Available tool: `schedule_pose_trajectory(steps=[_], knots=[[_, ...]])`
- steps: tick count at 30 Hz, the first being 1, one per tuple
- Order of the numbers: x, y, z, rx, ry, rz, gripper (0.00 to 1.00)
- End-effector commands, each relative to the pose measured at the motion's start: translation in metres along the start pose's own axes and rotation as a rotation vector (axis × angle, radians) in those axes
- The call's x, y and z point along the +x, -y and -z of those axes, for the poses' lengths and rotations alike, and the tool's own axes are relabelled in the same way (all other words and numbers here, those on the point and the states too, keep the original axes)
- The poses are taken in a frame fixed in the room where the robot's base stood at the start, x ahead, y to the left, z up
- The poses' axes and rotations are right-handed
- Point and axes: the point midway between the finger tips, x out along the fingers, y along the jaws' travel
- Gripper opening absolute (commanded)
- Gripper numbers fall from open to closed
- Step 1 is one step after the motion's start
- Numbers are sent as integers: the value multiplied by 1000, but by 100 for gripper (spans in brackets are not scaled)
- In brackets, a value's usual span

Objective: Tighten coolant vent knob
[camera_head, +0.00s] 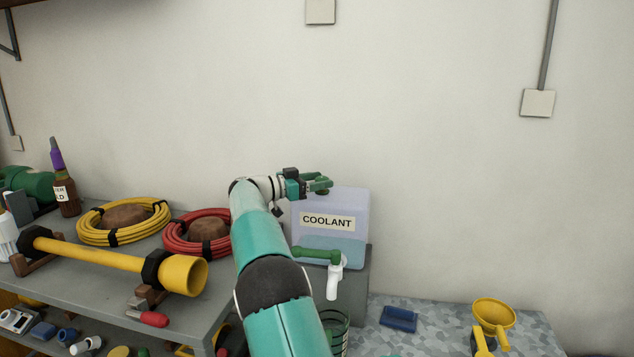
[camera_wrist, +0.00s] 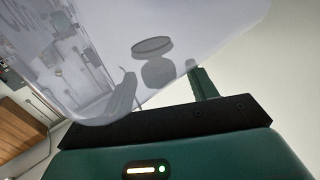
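The translucent coolant tank (camera_head: 352,204), labelled COOLANT, stands on a grey block with bluish liquid in its lower part. A dark knob (camera_head: 322,191) sits at its top, partly hidden by my gripper (camera_head: 318,182). My gripper reaches in from the left at the height of the tank's top. In the wrist view my gripper (camera_wrist: 162,75) has its fingers apart, and a dark round knob shape (camera_wrist: 152,46) shows through the tank wall (camera_wrist: 225,25) between and beyond them. I cannot tell whether the fingers touch it.
Yellow hose (camera_head: 90,228), red hose (camera_head: 180,240) and a yellow tube tool (camera_head: 90,256) lie on the left shelf. A yellow funnel (camera_head: 493,312) and blue item (camera_head: 398,318) lie right.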

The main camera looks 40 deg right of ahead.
Motion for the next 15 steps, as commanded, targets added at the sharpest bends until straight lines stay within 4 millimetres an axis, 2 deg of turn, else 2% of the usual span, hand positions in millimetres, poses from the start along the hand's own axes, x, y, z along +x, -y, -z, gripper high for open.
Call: schedule_pose_trajectory(steps=[5,8,15], knots=[[-3,0,-1,-1,2,1,57],[-13,1,-2,-2,2,2,57],[-61,1,-1,-2,2,3,57]])
